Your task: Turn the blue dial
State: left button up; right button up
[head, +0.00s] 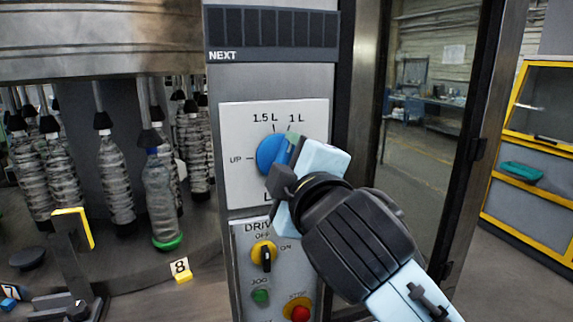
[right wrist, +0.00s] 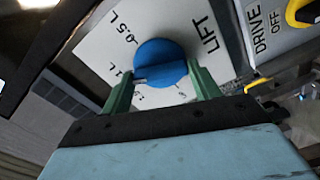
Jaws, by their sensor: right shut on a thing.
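The blue dial (head: 269,156) is on a white plate (head: 235,119) on the machine's column. The plate is marked 1.5 L, 1 L and UP in the head view; my right gripper hides other marks. My right gripper (head: 287,158) is at the dial's right side. In the right wrist view its green fingers (right wrist: 161,72) are on either side of the dial (right wrist: 160,58), shut on it. A dark mark at the dial's edge there seems to face the 1 L label. My left gripper is not in view.
Below the dial is a DRIVE panel with a yellow-and-black switch (head: 265,254), a green button (head: 261,297) and a red stop button (head: 299,311). Several bottles (head: 161,200) hang at the left. A dark-framed glass door (head: 425,150) is at the right.

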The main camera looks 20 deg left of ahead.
jog(key=o, duration=1)
jog(key=shift+c, duration=0.2)
jog(key=shift+s, duration=0.1)
jog(key=b+v, duration=0.2)
jog(key=v, duration=1.1)
jog(key=shift+d, duration=0.15)
